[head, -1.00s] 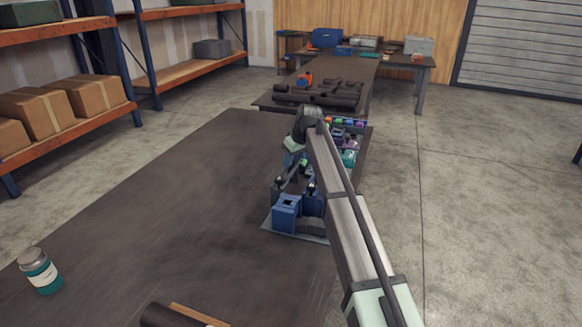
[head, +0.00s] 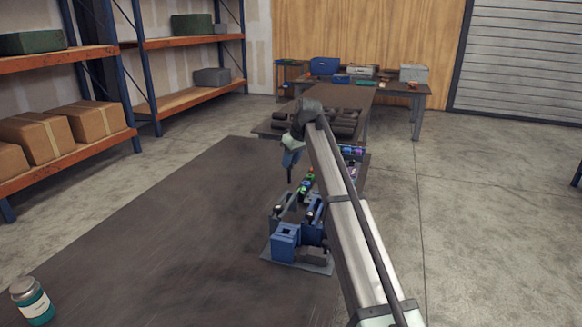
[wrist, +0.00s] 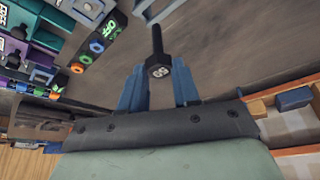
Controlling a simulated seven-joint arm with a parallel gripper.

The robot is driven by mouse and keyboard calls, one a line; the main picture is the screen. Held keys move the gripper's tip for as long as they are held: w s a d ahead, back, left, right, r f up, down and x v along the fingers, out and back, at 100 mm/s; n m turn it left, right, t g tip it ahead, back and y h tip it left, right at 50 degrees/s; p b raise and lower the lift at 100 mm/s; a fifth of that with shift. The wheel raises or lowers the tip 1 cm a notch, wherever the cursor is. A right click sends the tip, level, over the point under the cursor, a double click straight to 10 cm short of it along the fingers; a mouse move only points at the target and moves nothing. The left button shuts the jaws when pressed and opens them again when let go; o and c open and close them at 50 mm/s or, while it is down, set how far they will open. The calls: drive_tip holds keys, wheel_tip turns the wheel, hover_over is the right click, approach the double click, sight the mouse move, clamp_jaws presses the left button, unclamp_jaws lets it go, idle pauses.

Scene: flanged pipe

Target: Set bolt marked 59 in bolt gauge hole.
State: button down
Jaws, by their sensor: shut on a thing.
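My gripper (head: 290,163) is shut on a dark bolt (wrist: 158,45) and holds it clear above the table. In the wrist view the bolt's hex head (wrist: 158,69) lies between the two blue fingers, and its shank points away from my gripper. Pale marking on the head appears to read 59, turned round. In the head view the bolt hangs down from the fingertips as a short dark rod (head: 290,179). A dark block with green, blue and orange rings (wrist: 97,47), possibly the bolt gauge, shows left of the bolt in the wrist view. The bolt is apart from it.
A blue fixture (head: 286,241) stands on a grey plate near the table's right side. My arm hides part of the coloured parts (head: 352,152) behind it. A jar (head: 31,300) stands at the near left. The dark tabletop (head: 190,215) between is clear.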

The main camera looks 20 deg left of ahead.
wheel_tip(320, 180, up, 8)
drive_tip(key=shift+r, duration=0.2)
idle(0.8)
drive_tip(key=shift+a, duration=0.1)
drive_tip(key=s+d+f, duration=0.3)
drive_tip(key=s+f, duration=0.1)
drive_tip(key=s, duration=0.6)
drive_tip(key=s+d+f, duration=0.3)
drive_tip(key=s+f, duration=0.2)
drive_tip(key=s, duration=0.5)
drive_tip(key=shift+f, duration=0.25)
drive_tip(key=shift+d, duration=0.1)
drive_tip(key=shift+f, duration=0.1)
drive_tip(key=shift+f, duration=1.15)
drive_tip(key=shift+f, duration=0.2)
